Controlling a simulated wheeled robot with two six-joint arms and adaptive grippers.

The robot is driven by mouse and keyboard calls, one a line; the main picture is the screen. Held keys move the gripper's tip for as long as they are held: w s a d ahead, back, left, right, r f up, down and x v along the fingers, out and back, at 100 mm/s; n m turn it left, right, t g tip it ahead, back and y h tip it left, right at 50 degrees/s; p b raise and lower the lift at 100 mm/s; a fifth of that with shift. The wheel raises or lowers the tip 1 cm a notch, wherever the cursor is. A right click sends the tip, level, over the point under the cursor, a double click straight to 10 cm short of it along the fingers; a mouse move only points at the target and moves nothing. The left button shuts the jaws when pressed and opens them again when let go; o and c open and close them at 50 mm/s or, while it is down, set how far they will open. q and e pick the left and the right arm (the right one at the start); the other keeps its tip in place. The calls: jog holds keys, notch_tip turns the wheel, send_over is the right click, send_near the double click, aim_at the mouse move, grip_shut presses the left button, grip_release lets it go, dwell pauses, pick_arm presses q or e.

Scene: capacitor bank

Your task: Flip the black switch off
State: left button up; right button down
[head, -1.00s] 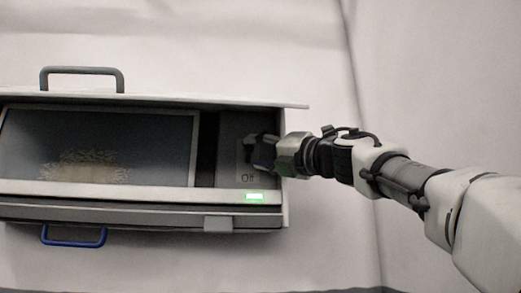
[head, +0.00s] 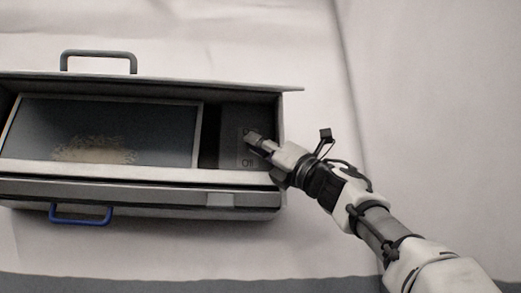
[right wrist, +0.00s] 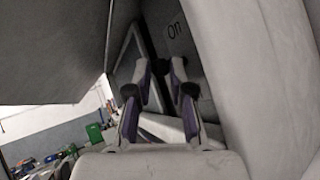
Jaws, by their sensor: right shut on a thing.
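The capacitor bank (head: 130,190) is a wide grey box with a dark panel at its right end. A small plate (head: 243,152) on that panel carries an On mark at its top and an Off mark (head: 247,163) at its bottom. My right gripper (head: 254,140) reaches in from the right, with its fingertips at the upper part of the plate, shut on the black switch. The fingers largely hide the switch. In the right wrist view, the two fingers (right wrist: 160,78) point at the panel beside the On mark (right wrist: 174,30). My left gripper is not in view.
An overhanging lid (head: 150,80) runs along the top of the box, with a grey handle (head: 98,54) above. A front ledge (head: 130,172) and a blue handle (head: 82,220) lie below. A window (head: 100,130) is left of the panel.

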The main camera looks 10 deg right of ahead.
jog(key=c, duration=1.3)
grip_release()
jog(key=o, duration=0.4)
jog(key=shift+w+a, duration=0.1)
jog(key=shift+w, duration=0.15)
jog(key=shift+w+a+f, duration=0.1)
jog(key=shift+w+a, duration=0.05)
jog(key=shift+w, duration=0.05)
jog(key=shift+s, duration=0.15)
jog(key=shift+r, duration=0.2)
